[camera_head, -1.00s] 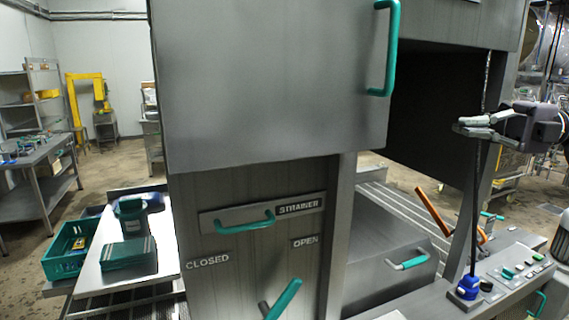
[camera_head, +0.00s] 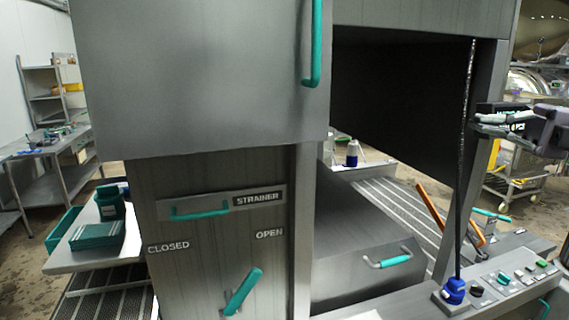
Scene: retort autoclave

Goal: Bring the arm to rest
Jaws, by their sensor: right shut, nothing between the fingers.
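My right gripper (camera_head: 478,124) is at the right edge of the head view, in front of the machine's right side. Its fingers point left and are shut, with nothing held. It hangs in the air above the control panel (camera_head: 512,277), beside the dark upright rod. My left gripper is not in view.
The steel machine body (camera_head: 200,75) with a tall green handle (camera_head: 317,45) fills the middle. A green lever (camera_head: 243,290) sits below the STRAINER drawer handle (camera_head: 200,209). An orange lever (camera_head: 436,209) stands near the gripper. A side table (camera_head: 100,259) holds green boxes at left.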

